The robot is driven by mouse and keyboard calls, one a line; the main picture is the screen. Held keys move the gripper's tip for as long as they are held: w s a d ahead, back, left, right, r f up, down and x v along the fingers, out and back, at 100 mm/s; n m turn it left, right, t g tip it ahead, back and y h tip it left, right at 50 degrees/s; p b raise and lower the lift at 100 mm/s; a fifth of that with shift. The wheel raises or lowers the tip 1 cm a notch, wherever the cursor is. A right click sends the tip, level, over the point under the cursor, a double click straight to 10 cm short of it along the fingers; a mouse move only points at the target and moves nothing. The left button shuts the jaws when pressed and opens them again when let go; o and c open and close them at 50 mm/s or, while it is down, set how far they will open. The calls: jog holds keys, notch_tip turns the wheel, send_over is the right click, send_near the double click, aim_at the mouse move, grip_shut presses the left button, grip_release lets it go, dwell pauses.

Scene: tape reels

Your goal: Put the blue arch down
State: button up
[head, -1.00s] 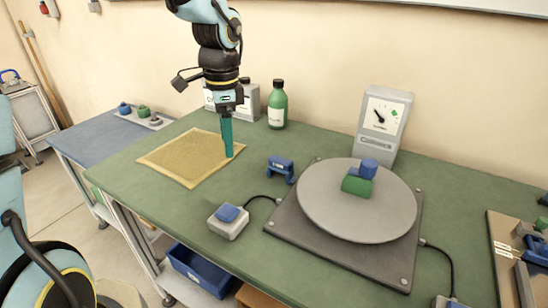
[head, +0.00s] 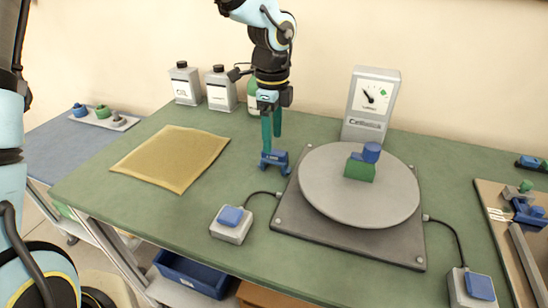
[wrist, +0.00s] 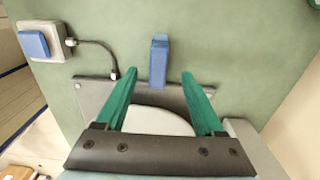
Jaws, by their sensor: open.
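The blue arch (head: 274,161) stands upright on the green bench, just left of the turntable's base plate. My gripper (head: 271,143) points down over it, its green fingers open. In the wrist view the arch (wrist: 159,60) shows as a narrow blue block, lined up with the gap between the fingertips (wrist: 159,75), with bench visible on both sides. The fingers are not closed on it. The exact height of the tips over the arch is hard to tell.
A grey turntable (head: 335,205) right of the arch carries a green block (head: 359,168) with a blue piece (head: 371,152). A blue-button box (head: 231,224) with a cable sits in front. A yellow mat (head: 172,157) lies left. Bottles (head: 220,90) and a dial meter (head: 371,102) stand behind.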

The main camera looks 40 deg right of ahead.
aim_at(274, 151)
jog(key=f, duration=0.3)
jog(key=f+p, duration=0.1)
jog(key=f, duration=0.1)
jog(key=shift+s, duration=0.25)
jog(key=shift+c, duration=0.2)
grip_shut()
